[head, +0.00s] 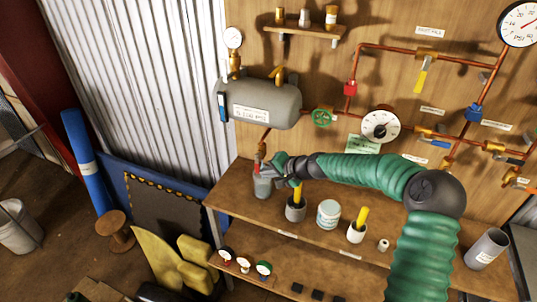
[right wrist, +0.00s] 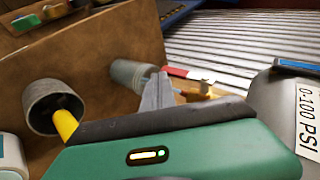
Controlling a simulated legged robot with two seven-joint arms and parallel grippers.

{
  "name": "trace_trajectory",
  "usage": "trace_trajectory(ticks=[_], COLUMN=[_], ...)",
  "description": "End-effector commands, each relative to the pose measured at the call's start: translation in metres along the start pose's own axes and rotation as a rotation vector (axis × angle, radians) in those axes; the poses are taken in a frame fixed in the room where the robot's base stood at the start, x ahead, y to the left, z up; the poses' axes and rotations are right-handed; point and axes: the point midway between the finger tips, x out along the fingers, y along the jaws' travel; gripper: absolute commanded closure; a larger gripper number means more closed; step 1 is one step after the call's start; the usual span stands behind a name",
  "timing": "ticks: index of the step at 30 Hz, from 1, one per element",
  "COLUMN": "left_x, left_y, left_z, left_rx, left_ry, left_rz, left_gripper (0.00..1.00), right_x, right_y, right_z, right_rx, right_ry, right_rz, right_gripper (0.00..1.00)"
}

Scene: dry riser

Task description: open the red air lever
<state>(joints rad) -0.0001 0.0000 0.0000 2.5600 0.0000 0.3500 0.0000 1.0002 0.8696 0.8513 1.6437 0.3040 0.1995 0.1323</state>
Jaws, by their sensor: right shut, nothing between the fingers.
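The red air lever (right wrist: 188,73) shows in the right wrist view, on a brass valve (right wrist: 207,90) beside the grey tank (right wrist: 285,110). In the head view the brass valve (head: 261,150) hangs on a copper pipe under the tank (head: 262,103), and a small bit of red (head: 256,165) shows beside my gripper. My right gripper (head: 263,170) is shut and empty, its tips just by the lever. In the wrist view its fingers (right wrist: 160,80) point at the lever's left part; I cannot tell if they touch. My left gripper is not in view.
A grey cup (head: 262,190) stands on the wooden shelf (head: 325,244) just below my gripper. Several pots with yellow handles stand along the shelf under my right arm. A green round valve (head: 322,117), a dial gauge (head: 381,125) and copper pipes are on the board behind.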

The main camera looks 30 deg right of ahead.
Motion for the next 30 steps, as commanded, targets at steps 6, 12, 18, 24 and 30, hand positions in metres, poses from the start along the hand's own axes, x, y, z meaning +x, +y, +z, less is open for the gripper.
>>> trace_trajectory(ticks=[6, 12, 18, 24, 30], left_x=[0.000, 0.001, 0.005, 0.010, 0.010], left_y=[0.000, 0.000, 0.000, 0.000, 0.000], left_z=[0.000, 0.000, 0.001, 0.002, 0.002], left_rx=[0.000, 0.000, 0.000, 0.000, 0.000], left_ry=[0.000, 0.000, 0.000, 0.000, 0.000], left_rz=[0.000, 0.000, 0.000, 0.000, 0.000], left_gripper=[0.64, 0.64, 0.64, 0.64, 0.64], right_x=[0.000, -0.003, -0.034, -0.085, -0.132], right_y=[0.000, 0.000, 0.002, 0.003, 0.002], right_z=[0.000, 0.000, -0.002, -0.002, -0.003], right_rx=[0.000, 0.000, -0.001, 0.001, 0.002], right_ry=[0.000, 0.001, 0.005, 0.006, 0.005], right_rz=[0.000, 0.000, 0.001, 0.002, 0.003], right_gripper=[1.00, 1.00, 1.00, 1.00, 1.00])
